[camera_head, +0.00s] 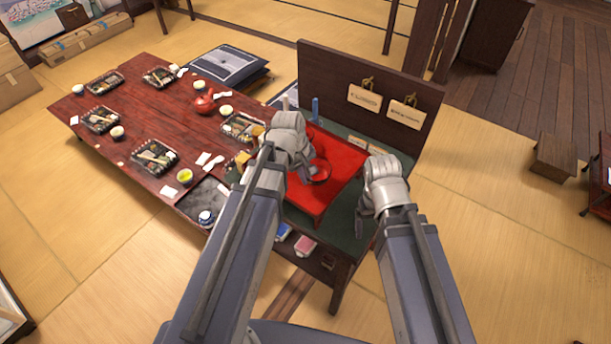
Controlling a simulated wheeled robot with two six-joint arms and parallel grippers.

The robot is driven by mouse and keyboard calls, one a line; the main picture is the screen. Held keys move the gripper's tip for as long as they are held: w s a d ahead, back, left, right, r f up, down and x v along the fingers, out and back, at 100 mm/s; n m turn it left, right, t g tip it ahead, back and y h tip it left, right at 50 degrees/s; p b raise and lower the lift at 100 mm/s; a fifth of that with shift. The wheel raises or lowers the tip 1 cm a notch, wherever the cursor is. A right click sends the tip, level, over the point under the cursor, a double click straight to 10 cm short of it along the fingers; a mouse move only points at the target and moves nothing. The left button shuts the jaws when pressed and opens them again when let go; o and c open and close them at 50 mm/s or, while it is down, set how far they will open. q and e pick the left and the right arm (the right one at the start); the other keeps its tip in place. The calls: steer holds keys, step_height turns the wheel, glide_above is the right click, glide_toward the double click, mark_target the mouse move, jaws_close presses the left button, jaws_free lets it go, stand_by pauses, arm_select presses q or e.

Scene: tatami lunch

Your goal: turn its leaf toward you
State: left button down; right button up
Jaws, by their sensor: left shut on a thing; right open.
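A small round red dish (321,173) is at the red cloth or tray (335,150) on the dark green top of the bench. My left gripper (307,174) is over the red surface at the left side of the dish and is shut on it, seemingly at its rim; the hand hides part of the contact. No leaf can be made out on the dish at this size. My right gripper (364,222) is open and empty, over the right part of the green top, apart from the dish.
A long dark red table (130,125) at left carries several lunch boxes, cups and a red teapot (203,105). A dark wooden board (370,85) with two hanging tags rises behind the green top. A wooden stool (555,157) stands at right.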

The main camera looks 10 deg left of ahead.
arm_select(q)
steer(key=shift+f, duration=0.15)
steer(key=c, duration=1)
jaws_free()
steer(key=shift+o, duration=0.2)
steer(key=shift+r, duration=0.2)
steer(key=shift+w+d+p+v, duration=0.15)
steer(key=shift+w+p+v, duration=0.05)
steer(key=shift+p+v, duration=1)
steer(key=shift+w+d+p+v, duration=0.15)
steer(key=shift+p+v, duration=0.95)
steer(key=shift+p, duration=0.15)
steer(key=shift+r, duration=0.1)
